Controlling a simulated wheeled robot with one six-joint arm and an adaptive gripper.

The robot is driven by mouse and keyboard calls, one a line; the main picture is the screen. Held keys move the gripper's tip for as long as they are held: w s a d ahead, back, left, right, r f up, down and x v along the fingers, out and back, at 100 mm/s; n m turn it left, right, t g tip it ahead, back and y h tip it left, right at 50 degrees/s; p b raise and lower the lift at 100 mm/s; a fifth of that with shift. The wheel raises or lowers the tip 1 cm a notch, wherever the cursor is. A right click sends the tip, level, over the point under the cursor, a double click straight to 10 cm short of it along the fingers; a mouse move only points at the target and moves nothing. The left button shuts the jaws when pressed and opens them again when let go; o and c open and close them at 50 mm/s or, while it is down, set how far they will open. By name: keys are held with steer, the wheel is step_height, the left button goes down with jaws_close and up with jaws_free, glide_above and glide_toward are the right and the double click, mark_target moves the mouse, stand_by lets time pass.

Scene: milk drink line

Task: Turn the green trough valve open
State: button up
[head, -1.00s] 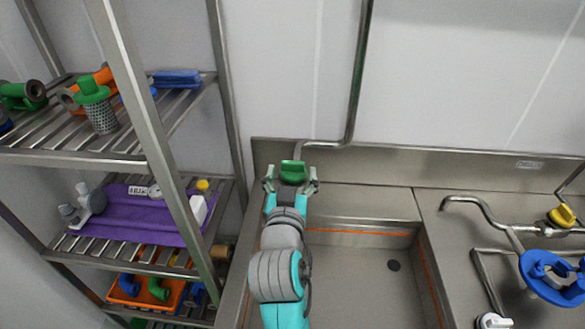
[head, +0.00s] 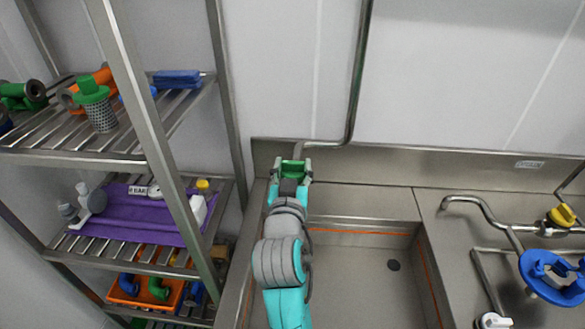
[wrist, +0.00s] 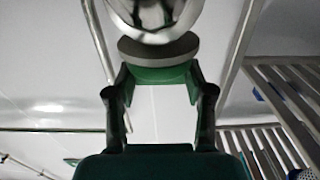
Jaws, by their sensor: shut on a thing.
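The green trough valve (head: 292,165) is at the back left of the steel sink, by the lower end of the wall pipe. My gripper (head: 290,172) is at the valve, with a finger on each side of its green handle. In the wrist view the green part (wrist: 160,76) sits between the fingertips of my gripper (wrist: 160,88), under a grey disc and a shiny metal body. My gripper is shut on it. My arm and gripper hide the valve's near side in the head view, so I cannot tell its exact turn angle.
The sink basin (head: 365,270) to the right of my arm is empty. A steel rack (head: 150,110) with fittings and a purple cloth (head: 140,220) stands close on the left. A bent tap (head: 480,205), a yellow knob (head: 562,216) and a blue fitting (head: 550,280) are at right.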

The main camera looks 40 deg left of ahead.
steer(key=shift+d+n+y, duration=0.1)
steer(key=shift+n+y, duration=0.2)
steer(key=shift+y, duration=0.1)
steer(key=shift+w+d+n+g+y, duration=0.1)
steer(key=shift+w+n+g+y, duration=0.05)
steer(key=shift+n+g+y, duration=0.95)
steer(key=shift+w+d+n+g+y, duration=0.1)
steer(key=shift+n+g+y, duration=0.8)
steer(key=shift+g+y, duration=0.3)
steer(key=n+g+y, duration=0.1)
steer(key=g, duration=0.1)
steer(key=n+g, duration=0.2)
steer(key=n+g+y, duration=0.1)
steer(key=g, duration=0.2)
steer(key=shift+w+n+y, duration=0.3)
steer(key=shift+n, duration=0.1)
steer(key=n+g, duration=0.2)
steer(key=g, duration=0.2)
steer(key=n+g, duration=0.3)
steer(key=g, duration=0.1)
steer(key=shift+w+g, duration=0.2)
steer(key=shift+g, duration=0.1)
steer(key=shift+w+n+g+h, duration=0.1)
steer(key=shift+n+g+h, duration=1)
steer(key=shift+n+g, duration=0.8)
steer(key=shift+f+g, duration=0.1)
steer(key=shift+g, duration=0.4)
steer(key=o, duration=1.2)
steer(key=shift+a, duration=0.1)
steer(key=shift+c, duration=0.2)
